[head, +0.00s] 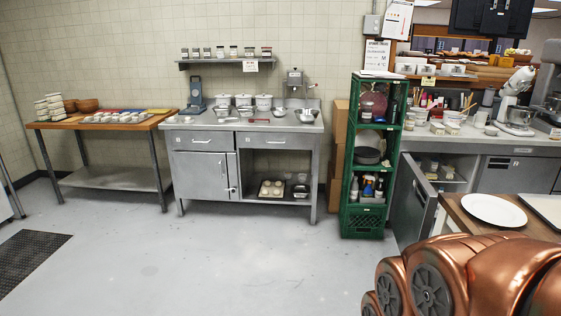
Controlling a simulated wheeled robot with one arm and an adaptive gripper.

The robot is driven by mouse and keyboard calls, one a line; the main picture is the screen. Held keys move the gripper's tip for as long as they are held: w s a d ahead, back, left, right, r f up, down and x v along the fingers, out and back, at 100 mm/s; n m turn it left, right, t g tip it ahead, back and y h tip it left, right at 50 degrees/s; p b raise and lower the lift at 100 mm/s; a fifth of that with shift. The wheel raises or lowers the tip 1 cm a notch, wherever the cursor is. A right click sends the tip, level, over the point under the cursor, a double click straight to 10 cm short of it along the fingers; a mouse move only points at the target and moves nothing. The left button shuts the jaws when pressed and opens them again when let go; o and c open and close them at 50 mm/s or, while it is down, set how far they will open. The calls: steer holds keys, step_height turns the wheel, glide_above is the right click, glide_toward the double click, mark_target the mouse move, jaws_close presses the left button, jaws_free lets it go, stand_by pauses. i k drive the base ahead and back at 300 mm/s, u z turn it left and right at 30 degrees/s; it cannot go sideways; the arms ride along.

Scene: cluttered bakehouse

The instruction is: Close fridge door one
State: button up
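A grey steel fridge door (408,205) stands swung open under the right-hand counter, just right of the green crate shelf. A dark handle strip runs along its free edge. Behind it, the open compartment (455,184) shows a shelf with small jars. The lower part of the door and compartment is hidden by a wooden-topped table and my copper arm. Another steel door (515,174) to the right looks shut. I cannot read which door is number one. My copper arm links fill the bottom right corner; my gripper is not in view.
A green crate shelf (363,222) stands close left of the open door. A wooden-topped table (470,222) with a white plate (493,210) stands in front of the compartment. A steel workbench (205,168) and a wooden table (110,124) line the back wall. The middle floor is clear.

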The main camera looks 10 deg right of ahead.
mark_target(415, 202)
steer(key=i, duration=1.75)
steer(key=z, duration=1.4)
steer(key=k, duration=0.65)
steer(key=u, duration=0.6)
steer(key=i, duration=0.45)
steer(key=u, duration=0.5)
steer(key=i, duration=1.15)
steer(key=z, duration=0.7)
